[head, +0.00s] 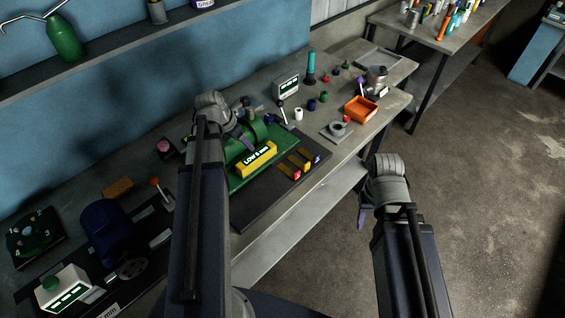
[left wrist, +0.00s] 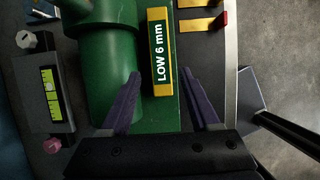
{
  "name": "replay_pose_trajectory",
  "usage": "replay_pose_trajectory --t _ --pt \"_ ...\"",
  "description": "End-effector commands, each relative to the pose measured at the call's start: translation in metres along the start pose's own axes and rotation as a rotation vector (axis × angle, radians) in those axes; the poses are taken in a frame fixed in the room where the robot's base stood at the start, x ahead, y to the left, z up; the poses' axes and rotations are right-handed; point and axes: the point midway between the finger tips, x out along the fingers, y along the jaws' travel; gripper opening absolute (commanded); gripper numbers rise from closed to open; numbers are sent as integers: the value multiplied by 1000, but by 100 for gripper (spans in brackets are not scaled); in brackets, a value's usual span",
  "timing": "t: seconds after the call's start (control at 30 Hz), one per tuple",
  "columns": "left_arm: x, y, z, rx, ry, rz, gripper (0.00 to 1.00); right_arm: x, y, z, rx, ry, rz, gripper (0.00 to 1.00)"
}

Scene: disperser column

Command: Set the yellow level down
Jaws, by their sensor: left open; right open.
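A yellow bar (head: 256,159) marked "LOW 6 mm" lies on the green base (head: 236,181) of the column unit, beside its green cylinder (head: 262,131). In the left wrist view the yellow bar (left wrist: 161,50) points between my finger tips, its near end between the fingers. My left gripper (head: 243,136) is open above the green unit; it also shows open in the left wrist view (left wrist: 163,72), with gaps on both sides of the bar. My right gripper (head: 363,212) is open and empty, off the bench's front edge.
A dark plate with several coloured tabs (head: 297,170) lies right of the bar. An orange tray (head: 361,109), small bottles and a display box (head: 286,87) stand farther right. A blue motor (head: 106,231) stands at left. A gauge box (left wrist: 47,92) is left of the cylinder.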

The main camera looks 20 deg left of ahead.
Motion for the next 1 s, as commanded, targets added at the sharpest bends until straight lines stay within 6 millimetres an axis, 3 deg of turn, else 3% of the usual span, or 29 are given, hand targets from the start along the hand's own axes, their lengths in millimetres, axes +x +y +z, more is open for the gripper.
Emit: replay_pose_trajectory --t 0.07,0.17,0.27,0.43,0.7,0.9,1.0 --pt "1 -3 1 19 3 -3 62 0 0 0 0 0 0 50" --pt "6 -24 8 157 24 -21 62 0 0 0 0 0 0 50" --pt "14 -65 20 455 64 -60 62 0 0 0 0 0 0 50" --pt "27 -152 32 1139 136 -172 62 0 0 0 0 0 0 50" --pt "28 -272 24 2197 186 -414 62 0 0 0 0 0 0 50" --pt "22 -325 10 2751 178 -593 62 0 0 0 0 0 0 50" --pt "20 -338 6 2905 169 -652 62 0 0 0 0 0 0 50"
